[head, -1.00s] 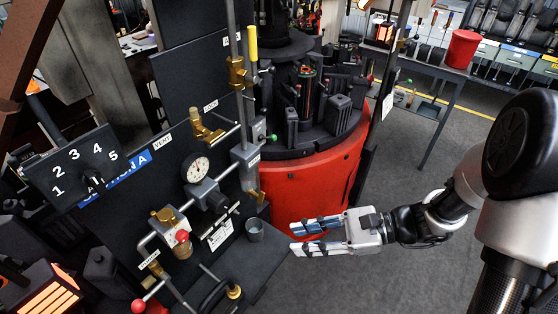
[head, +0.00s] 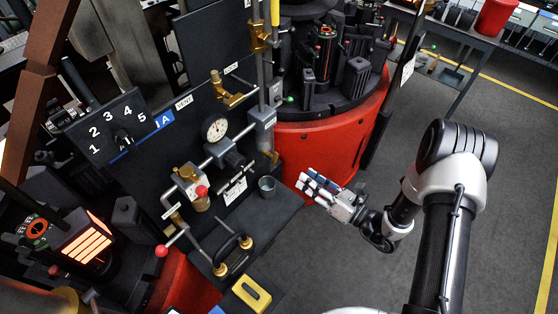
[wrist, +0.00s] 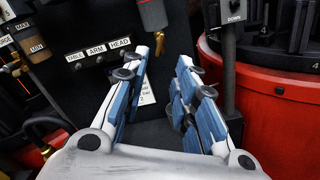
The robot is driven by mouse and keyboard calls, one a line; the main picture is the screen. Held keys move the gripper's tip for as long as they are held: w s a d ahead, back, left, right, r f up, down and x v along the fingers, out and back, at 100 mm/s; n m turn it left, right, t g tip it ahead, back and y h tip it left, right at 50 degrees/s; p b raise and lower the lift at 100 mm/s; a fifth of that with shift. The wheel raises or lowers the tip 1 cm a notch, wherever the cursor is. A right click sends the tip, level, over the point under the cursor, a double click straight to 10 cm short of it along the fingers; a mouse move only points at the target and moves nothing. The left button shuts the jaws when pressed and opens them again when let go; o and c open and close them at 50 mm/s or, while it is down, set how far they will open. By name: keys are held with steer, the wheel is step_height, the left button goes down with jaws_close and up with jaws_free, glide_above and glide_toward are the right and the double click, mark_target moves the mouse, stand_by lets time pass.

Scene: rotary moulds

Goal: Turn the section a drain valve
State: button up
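The section A panel (head: 170,150) stands at left in the head view, with a white pressure gauge (head: 215,129), a brass valve (head: 232,90) and piping. A small grey cup (head: 267,187) stands on the ledge under that fitting. I cannot read a drain label, so which part is the drain valve is unclear. My gripper (head: 305,181) is right of the cup, apart from the panel. In the wrist view its fingers (wrist: 170,58) are spread and empty.
A round red machine base (head: 320,150) stands behind my gripper. A red-knobbed lever (head: 162,251), hose fittings (head: 246,242) and a yellow-topped box (head: 252,293) are at lower left. The grey floor (head: 340,245) is clear.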

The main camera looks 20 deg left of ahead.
mark_target(275, 158)
steer(key=b+x, duration=0.1)
steer(key=x, duration=1.1)
steer(key=shift+s, duration=0.1)
jaws_close()
